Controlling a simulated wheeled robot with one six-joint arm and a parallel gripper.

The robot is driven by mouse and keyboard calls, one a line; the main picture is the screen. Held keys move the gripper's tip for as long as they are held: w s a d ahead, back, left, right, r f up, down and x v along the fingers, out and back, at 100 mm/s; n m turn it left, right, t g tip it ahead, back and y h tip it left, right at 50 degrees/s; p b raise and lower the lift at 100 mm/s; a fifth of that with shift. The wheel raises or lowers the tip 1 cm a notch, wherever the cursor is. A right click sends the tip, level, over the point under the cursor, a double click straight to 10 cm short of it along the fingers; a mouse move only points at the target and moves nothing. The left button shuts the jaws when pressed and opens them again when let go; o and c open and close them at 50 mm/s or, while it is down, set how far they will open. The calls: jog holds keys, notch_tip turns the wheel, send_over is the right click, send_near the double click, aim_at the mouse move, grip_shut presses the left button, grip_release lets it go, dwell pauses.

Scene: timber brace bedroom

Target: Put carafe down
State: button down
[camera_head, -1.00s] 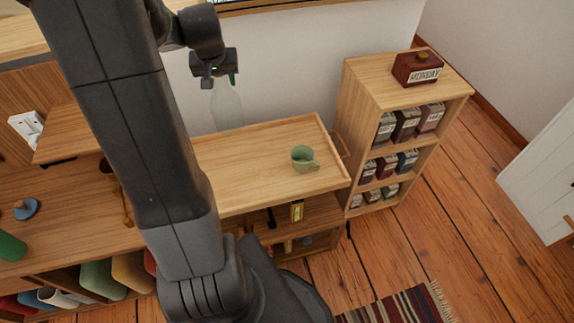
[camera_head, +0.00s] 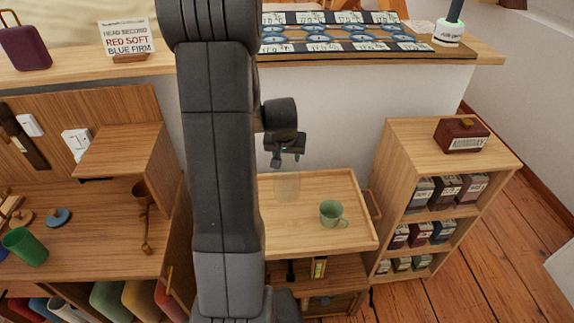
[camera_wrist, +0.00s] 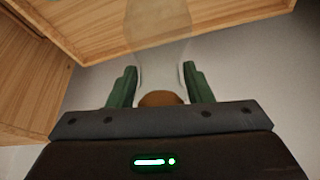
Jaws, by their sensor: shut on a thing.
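The carafe (camera_head: 287,186) is a clear, pale glass vessel with a brown stopper (camera_wrist: 160,98). My gripper (camera_head: 287,157) is shut on its neck from above, with green fingers on both sides. The carafe also shows in the wrist view (camera_wrist: 158,45), reaching away from the fingers. It hangs roughly upright over the back left part of the wooden trolley top (camera_head: 300,235). I cannot tell whether its base touches the wood.
A green mug (camera_head: 331,213) stands on the trolley top, right of the carafe. A shelf unit (camera_head: 400,140) with boxes stands to the right. A wooden desk (camera_head: 100,210) is at left. The trolley top's front middle is clear.

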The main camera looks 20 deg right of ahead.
aim_at(286, 163)
jog(key=shift+f, duration=1.6)
jog(key=shift+f+b, duration=0.25)
jog(key=shift+b, duration=0.1)
jog(key=c, duration=0.7)
grip_release()
jog(key=shift+r, duration=0.1)
jog(key=shift+s+r, duration=0.1)
jog(key=shift+r, duration=0.45)
jog(key=p+v, duration=0.1)
jog(key=v, duration=1)
jog(key=shift+s, duration=0.15)
jog(key=shift+a, duration=0.1)
